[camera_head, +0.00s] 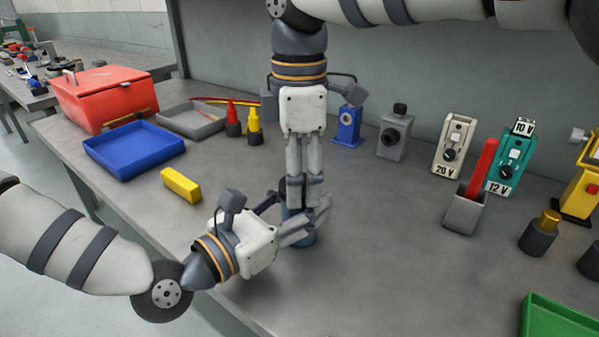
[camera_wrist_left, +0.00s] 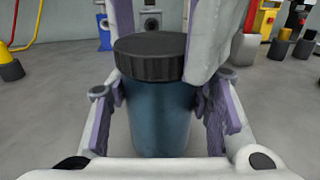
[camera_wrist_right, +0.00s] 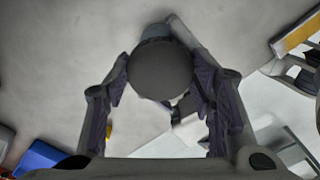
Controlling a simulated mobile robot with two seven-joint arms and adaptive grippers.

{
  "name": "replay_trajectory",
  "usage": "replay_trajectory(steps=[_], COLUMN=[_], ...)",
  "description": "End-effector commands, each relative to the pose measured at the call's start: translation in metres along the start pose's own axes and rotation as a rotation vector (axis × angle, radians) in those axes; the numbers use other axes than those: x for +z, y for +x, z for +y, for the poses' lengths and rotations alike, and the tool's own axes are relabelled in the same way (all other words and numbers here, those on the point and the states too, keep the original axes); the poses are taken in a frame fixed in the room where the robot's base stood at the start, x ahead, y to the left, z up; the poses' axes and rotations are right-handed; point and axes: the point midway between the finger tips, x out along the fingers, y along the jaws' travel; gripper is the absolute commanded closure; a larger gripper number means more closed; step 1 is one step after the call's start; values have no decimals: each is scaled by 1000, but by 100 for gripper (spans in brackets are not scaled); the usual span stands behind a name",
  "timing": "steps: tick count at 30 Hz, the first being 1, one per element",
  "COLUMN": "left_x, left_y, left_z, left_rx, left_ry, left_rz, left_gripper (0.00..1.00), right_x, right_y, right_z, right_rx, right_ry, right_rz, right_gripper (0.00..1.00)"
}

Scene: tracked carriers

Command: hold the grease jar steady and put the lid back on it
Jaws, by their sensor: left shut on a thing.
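The grease jar (camera_wrist_left: 160,120) is a blue cylinder standing upright on the bench. My left gripper (camera_head: 305,222) is shut around its sides; the jar is partly hidden in the head view. The black ribbed lid (camera_wrist_left: 150,55) is over the jar's mouth, looking slightly off to the left and a little tilted in the left wrist view; I cannot tell whether it is seated. My right gripper (camera_head: 304,192) points down from above, with a finger on either side of the lid (camera_wrist_right: 160,75). Whether its pads press on the lid is unclear.
A yellow block (camera_head: 181,185), a blue tray (camera_head: 133,165) and a red toolbox (camera_head: 103,98) lie to the left. A green tray (camera_head: 555,318) is at front right. The bench just right of the jar is clear.

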Motion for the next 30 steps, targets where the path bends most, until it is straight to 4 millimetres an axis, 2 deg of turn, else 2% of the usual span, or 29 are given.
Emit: replay_trajectory(steps=[3, 5, 8, 12, 15, 16, 20, 21, 23, 24, 30], left_x=[1, 1, 2, 2, 2, 2, 2, 2, 2, 2, 2], left_y=[0, 0, 0, 0, 0, 0, 0, 0, 0, 0, 0], left_z=[0, 0, 0, 0, 0, 0, 1, 1, 1, 1, 0], left_rx=[0, 0, 0, 1, 1, 2, 2, 2, 2, 2, 1], left_ry=[1, 1, 1, 1, 1, 1, 1, 1, 1, 1, 1], left_rz=[-3, -3, -4, -4, -5, -5, -5, -5, -5, -5, -4], left_gripper=[100, 100, 100, 100, 100, 100, 100, 100, 100, 100, 100], right_x=[0, 0, 1, 0, 0, 1, 0, 0, 0, 0, 0], right_y=[0, 0, -1, 0, 0, 0, 1, 1, 1, 1, 1], right_z=[0, 0, 0, 0, 0, 0, 0, 0, 0, 0, 0], right_rx=[0, 1, 4, 5, 3, 2, -2, -2, -2, -2, -2], right_ry=[8, 72, 360, 840, 1077, 1125, 1110, 1109, 1108, 1108, 1106], right_rz=[-1, -4, -7, -4, -2, -1, 0, 0, 0, 0, 0], right_gripper=[84, 84, 83, 83, 84, 84, 84, 46, 32, 27, 27])
